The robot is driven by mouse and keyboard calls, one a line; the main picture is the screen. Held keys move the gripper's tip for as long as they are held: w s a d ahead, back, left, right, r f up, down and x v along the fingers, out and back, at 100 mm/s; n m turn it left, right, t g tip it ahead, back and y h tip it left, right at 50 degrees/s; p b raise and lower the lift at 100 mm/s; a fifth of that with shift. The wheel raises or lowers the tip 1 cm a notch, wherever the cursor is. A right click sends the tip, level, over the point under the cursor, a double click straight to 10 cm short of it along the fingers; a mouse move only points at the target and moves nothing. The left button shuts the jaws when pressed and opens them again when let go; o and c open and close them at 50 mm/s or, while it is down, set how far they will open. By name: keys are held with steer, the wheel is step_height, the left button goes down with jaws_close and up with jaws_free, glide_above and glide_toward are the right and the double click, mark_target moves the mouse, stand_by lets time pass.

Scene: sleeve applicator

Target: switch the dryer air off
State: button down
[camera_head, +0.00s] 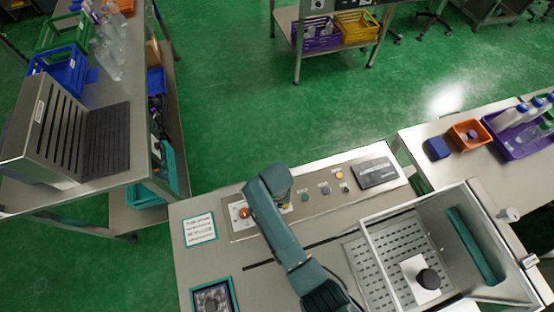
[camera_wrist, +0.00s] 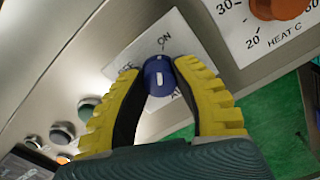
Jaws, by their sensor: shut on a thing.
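The blue knob (camera_wrist: 159,78) sits on a white plate (camera_wrist: 172,40) on the metal panel. The plate reads ON above the knob, with a partly covered OFF to its left and AIR below. A white mark on the knob's face runs roughly up and down in the wrist view, nearer ON than OFF. My gripper (camera_wrist: 161,68) has its yellow fingers on both sides of the knob, shut on it.
An orange HEAT C dial (camera_wrist: 280,7) is close to the knob, at upper right. Several round buttons (camera_wrist: 62,133) line the panel at lower left. In the head view a slotted chamber (camera_head: 385,265) stands right of my arm, and a framed sheet (camera_head: 200,229) lies left.

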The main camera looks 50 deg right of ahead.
steer(key=n+p, duration=0.2)
steer(key=n, duration=0.2)
steer(key=shift+s+p, duration=0.1)
steer(key=shift+p, duration=0.2)
steer(key=n+p, duration=0.1)
steer(key=n, duration=0.3)
steer(key=n+p, duration=0.1)
steer(key=n, duration=0.3)
steer(key=shift+n, duration=0.3)
steer(key=shift+f+n+p, duration=0.15)
steer(key=shift+n+p, duration=0.3)
steer(key=shift+n, duration=1.35)
steer(key=c, duration=0.7)
jaws_free()
steer(key=shift+c, duration=0.2)
